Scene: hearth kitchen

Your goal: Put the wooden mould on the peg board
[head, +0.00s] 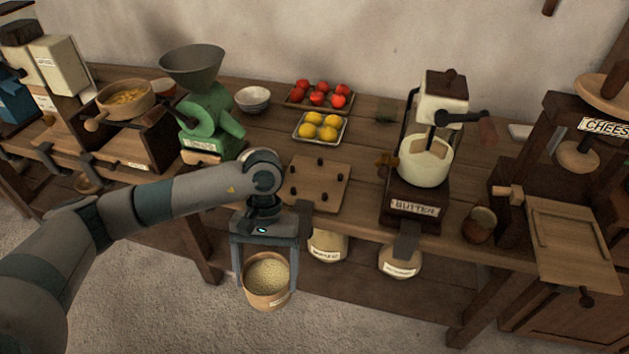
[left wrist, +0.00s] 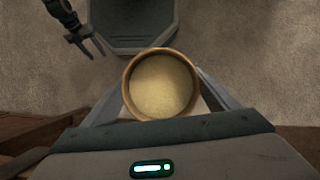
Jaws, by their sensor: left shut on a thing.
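The wooden mould (head: 267,293) is a round, light-brown tub filled with pale, crumbly stuff. My left gripper (head: 266,278) is shut on the mould, one finger on each side, and holds it upright in front of the table edge. In the left wrist view the mould (left wrist: 161,117) sits between the fingers, seen from above. The peg board (head: 318,172), a light wooden square with several dark pegs, lies on the table behind and right of my left gripper, with nothing on it. My right gripper (left wrist: 91,47) shows at the upper left of the left wrist view, fingers apart and empty.
A green mill (head: 205,115) stands left of the board, and a butter churn (head: 425,165) stands right of it. Trays of lemons (head: 320,126) and red fruit (head: 318,95) lie behind. Labelled sacks (head: 328,245) sit on the shelf below.

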